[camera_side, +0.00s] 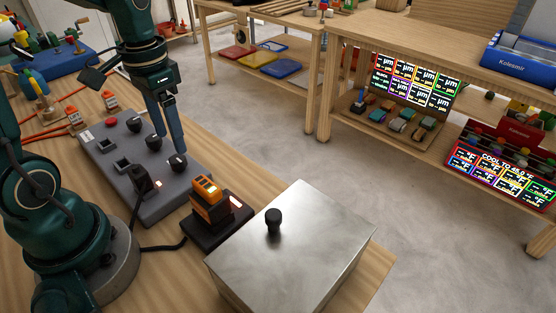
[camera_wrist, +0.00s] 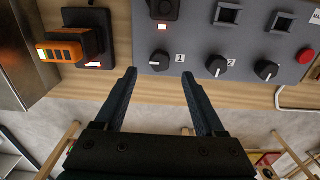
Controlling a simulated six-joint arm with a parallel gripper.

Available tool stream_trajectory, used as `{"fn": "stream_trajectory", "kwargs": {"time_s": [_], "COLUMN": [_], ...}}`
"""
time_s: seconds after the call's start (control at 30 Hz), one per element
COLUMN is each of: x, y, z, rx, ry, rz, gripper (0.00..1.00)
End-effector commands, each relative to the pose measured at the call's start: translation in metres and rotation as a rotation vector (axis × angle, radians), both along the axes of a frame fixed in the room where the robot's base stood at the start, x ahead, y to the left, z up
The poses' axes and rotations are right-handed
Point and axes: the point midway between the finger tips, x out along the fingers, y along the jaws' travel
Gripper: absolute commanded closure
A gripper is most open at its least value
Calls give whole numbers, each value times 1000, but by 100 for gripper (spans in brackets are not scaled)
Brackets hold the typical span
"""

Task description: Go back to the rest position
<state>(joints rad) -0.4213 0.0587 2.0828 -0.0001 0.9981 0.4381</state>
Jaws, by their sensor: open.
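My gripper (camera_side: 178,148) points down over the near end of the grey control panel (camera_side: 160,206). In the wrist view my gripper (camera_wrist: 158,74) has its two fingers spread apart with nothing between them. The black knob marked 1 (camera_wrist: 159,60) lies just beyond the fingertips, roughly centred between them; it also shows in the side view (camera_side: 177,164) just below the tips. I cannot tell whether a finger touches it. The knob marked 2 (camera_wrist: 216,65) and another knob (camera_wrist: 266,70) sit to its right in the wrist view.
An orange block with lit windows (camera_side: 210,200) stands on a black base (camera_side: 222,228), beside a metal box (camera_side: 310,245) with a black lid knob (camera_side: 273,221). A black plug (camera_side: 142,181) stands in the panel.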

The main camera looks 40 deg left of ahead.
Motion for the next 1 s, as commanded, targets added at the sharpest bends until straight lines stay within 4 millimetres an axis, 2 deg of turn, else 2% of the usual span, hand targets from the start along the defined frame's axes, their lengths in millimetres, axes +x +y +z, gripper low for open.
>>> {"fn": "stream_trajectory", "kwargs": {"time_s": [0.07, 0.23, 0.4, 0.5, 0.63, 0.8, 1.0], "x": [2, 2, -13, -25, -40, -53, -53], "y": [-3, -23, -55, -71, -85, -91, -91], "z": [3, 26, 51, 60, 63, 58, 55], "rx": [5, 43, 71, 67, 45, 7, -6], "ry": [-12, -114, -270, -359, -450, -498, -490], "rz": [-16, -102, -157, -158, -131, -42, 20], "gripper": [29, 29, 29, 29, 29, 29, 29]}}
